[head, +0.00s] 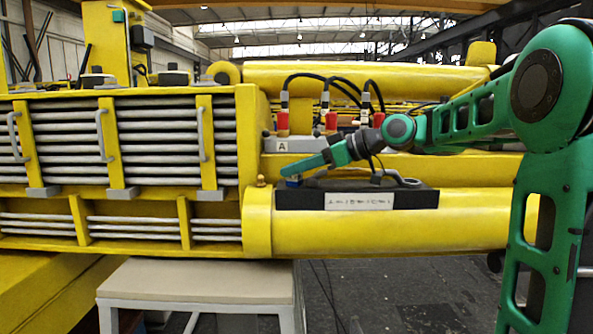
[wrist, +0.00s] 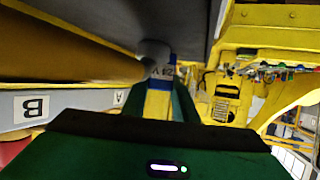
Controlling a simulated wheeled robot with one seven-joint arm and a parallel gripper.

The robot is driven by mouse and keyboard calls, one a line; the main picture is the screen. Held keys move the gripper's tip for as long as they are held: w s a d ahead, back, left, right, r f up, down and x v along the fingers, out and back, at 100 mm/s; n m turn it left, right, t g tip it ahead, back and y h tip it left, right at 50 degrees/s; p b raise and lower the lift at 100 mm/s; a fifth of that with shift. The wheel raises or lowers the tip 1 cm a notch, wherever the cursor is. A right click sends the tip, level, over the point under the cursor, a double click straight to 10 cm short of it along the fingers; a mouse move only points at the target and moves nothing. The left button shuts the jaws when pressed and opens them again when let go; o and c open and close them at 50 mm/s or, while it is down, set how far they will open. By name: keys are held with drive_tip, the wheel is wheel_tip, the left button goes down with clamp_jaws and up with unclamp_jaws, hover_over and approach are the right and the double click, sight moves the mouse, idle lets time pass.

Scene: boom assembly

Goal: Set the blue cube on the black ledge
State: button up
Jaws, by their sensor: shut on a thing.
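The blue cube (head: 293,183) is at the tip of my gripper (head: 288,172), just above the left end of the black ledge (head: 307,201). I cannot tell whether the cube touches the ledge. In the wrist view the blue cube (wrist: 163,70), with a pale marked face, sits between the green fingers of my gripper (wrist: 160,98). My gripper is shut on it. The fingers cover part of the cube in the head view. The ledge carries a white label and is fixed along the yellow boom.
A grey block marked A (head: 300,145) with red connectors and black hoses stands behind the ledge. A dark handle-like part (head: 365,182) lies on the ledge right of the cube. A yellow cylinder (head: 400,222) runs below. A beige-topped bench (head: 200,280) stands lower left.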

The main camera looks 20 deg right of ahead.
drive_tip(key=o, duration=1.1)
drive_tip(key=shift+c, duration=0.2)
drive_tip(key=shift+v, duration=5.35)
drive_tip(key=shift+s+d+r, duration=0.25)
drive_tip(key=shift+s+d, duration=0.05)
drive_tip(key=shift+d, duration=0.05)
drive_tip(key=shift+s+r, duration=0.1)
drive_tip(key=shift+s, duration=0.1)
